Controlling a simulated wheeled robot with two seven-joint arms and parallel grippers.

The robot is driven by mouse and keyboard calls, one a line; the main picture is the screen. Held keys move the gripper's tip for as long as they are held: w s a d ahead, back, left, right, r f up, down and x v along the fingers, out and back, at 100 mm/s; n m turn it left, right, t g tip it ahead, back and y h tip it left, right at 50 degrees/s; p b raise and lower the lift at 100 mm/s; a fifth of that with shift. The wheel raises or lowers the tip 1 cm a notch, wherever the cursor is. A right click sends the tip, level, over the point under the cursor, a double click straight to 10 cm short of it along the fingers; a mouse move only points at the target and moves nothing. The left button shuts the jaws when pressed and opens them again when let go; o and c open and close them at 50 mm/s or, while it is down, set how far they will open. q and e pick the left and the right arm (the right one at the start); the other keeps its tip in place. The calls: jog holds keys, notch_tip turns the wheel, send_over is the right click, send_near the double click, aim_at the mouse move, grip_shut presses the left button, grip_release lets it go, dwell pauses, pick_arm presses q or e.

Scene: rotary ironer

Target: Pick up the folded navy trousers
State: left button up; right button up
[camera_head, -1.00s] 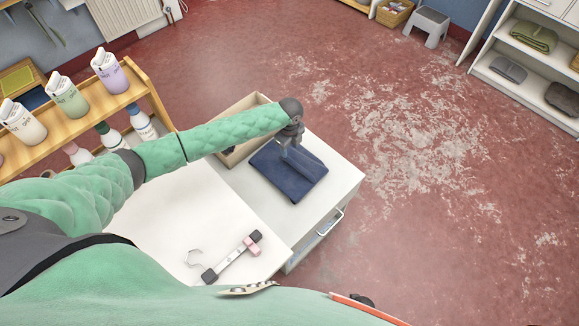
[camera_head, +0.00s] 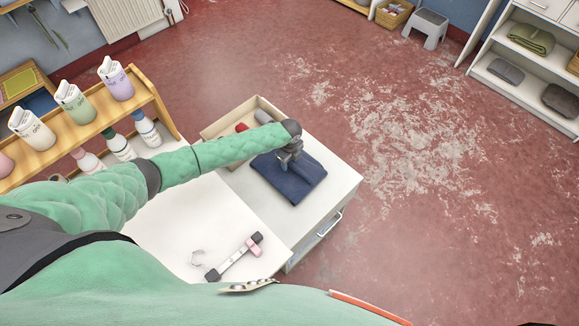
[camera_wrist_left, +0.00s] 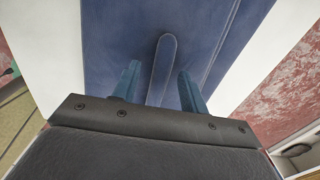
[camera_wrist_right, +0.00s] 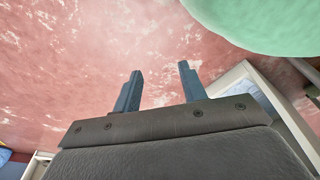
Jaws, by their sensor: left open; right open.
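The folded navy trousers (camera_head: 302,185) lie flat on the white cabinet top. My left gripper (camera_head: 290,165) points down over them from the far left part. In the left wrist view the open fingers (camera_wrist_left: 158,88) stand on either side of a raised navy strip of the trousers (camera_wrist_left: 165,60), not closed on it. I cannot tell whether the fingertips touch the cloth. My right gripper (camera_wrist_right: 160,88) is open and empty, with red floor beyond it in the right wrist view. It is not clearly seen in the head view.
A cardboard box (camera_head: 212,131) with a red item stands behind the trousers. A clip hanger (camera_head: 235,257) lies on the white table (camera_head: 175,230). A wooden rack (camera_head: 85,120) with cartons and bottles stands at the left. The floor to the right is clear.

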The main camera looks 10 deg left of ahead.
pick_arm(q)
grip_shut()
